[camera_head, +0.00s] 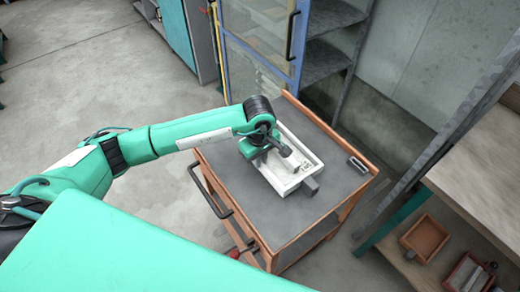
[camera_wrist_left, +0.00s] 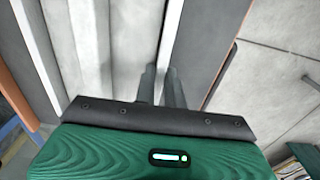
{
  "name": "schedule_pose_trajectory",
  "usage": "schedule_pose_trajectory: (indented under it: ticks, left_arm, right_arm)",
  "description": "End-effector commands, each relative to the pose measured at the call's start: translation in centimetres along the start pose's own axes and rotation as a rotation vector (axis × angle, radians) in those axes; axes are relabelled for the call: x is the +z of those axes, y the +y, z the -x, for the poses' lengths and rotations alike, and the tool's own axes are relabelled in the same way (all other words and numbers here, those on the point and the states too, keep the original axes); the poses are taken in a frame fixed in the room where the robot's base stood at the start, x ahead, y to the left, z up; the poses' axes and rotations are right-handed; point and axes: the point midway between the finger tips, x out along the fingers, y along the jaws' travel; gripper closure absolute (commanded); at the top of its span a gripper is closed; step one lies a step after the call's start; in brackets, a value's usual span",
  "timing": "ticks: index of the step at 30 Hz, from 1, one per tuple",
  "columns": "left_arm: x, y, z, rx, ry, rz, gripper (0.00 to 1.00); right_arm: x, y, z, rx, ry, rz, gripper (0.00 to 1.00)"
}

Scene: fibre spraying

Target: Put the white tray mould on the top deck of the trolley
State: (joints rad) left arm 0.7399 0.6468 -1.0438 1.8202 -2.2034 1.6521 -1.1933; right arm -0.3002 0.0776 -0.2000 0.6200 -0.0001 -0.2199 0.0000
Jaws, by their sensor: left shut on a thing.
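The white tray mould (camera_head: 309,156) is over the grey top deck of the trolley (camera_head: 280,221), near its middle, and looks flat. I cannot tell for sure whether it rests on the deck or is just above it. My left gripper (camera_head: 275,150) reaches in from the left and is shut on the mould's wall; the arm hides part of the mould. In the left wrist view, the fingers (camera_wrist_left: 163,88) straddle the mould's pale wall (camera_wrist_left: 170,42). My right gripper is not in view.
The trolley has an orange rim and a black handle (camera_head: 208,190). A metal rack stands behind; a shelf with bins (camera_head: 425,238) is at right.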

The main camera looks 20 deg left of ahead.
Motion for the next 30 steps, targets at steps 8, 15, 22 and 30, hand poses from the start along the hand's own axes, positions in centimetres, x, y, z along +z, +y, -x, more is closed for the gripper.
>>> schedule_pose_trajectory:
  ticks: [8,15,22,30]
  left_arm:
    - [0.0,0.0,-2.1,0.002,-0.001,0.002,1.00]
    - [0.0,0.1,-4.1,0.006,0.000,0.000,1.00]
    - [0.0,-0.1,-4.3,0.001,0.001,0.000,0.76]
    - [0.0,-0.1,-4.3,0.000,0.001,0.000,0.68]
  right_arm:
    - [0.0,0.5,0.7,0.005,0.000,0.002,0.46]
    - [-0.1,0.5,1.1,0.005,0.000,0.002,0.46]
    - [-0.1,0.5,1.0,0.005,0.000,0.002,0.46]
    - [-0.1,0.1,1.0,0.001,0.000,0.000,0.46]
